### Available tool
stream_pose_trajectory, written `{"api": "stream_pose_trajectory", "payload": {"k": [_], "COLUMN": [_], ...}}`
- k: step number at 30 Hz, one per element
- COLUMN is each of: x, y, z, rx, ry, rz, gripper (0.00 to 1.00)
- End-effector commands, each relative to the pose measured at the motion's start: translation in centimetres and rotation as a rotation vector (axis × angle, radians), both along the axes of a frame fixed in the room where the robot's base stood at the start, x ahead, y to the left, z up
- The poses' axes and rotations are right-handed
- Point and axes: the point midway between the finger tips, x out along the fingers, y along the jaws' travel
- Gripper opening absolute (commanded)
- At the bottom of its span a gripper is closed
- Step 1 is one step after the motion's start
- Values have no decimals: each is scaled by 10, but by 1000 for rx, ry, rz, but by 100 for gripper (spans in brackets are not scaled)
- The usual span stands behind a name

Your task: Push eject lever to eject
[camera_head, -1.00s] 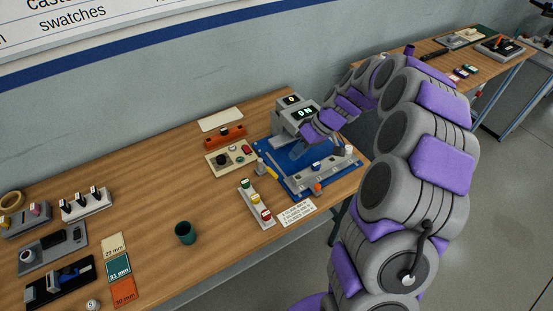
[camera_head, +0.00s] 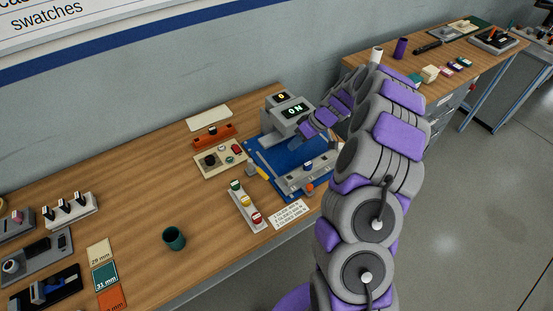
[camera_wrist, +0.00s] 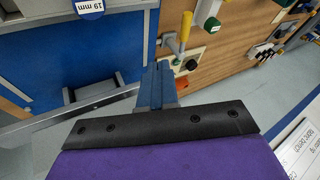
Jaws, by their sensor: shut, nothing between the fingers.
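A yellow-handled lever (camera_wrist: 186,26) stands near the top middle of the wrist view, beside the blue base plate. A small yellow handle (camera_head: 262,173) also shows at the left edge of the machine in the head view; I take it for the eject lever, though no label is readable. The machine (camera_head: 289,116) has a grey housing, a display reading 0 N and a blue base (camera_head: 285,152). My gripper (camera_wrist: 162,68) is shut and empty, its fingertips just below and left of the yellow lever in the wrist view. I see no clear contact.
A grey fixture rail (camera_head: 316,178) lies along the machine's front. A tray with coloured buttons (camera_head: 245,205), a control box (camera_head: 220,158) and a printed card (camera_head: 289,214) sit close by. A green cup (camera_head: 174,238) stands farther left, with bare tabletop around it.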

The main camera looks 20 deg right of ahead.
Motion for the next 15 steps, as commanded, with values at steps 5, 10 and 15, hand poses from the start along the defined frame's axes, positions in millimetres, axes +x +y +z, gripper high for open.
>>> {"api": "stream_pose_trajectory", "payload": {"k": [5, 10, 15], "x": [2, 6, 9], "y": [12, 31, 50], "z": [-20, -48, -77], "rx": [1, 2, 0], "ry": [2, 5, 7], "rz": [0, 1, 3], "gripper": [0, 0, 0]}}
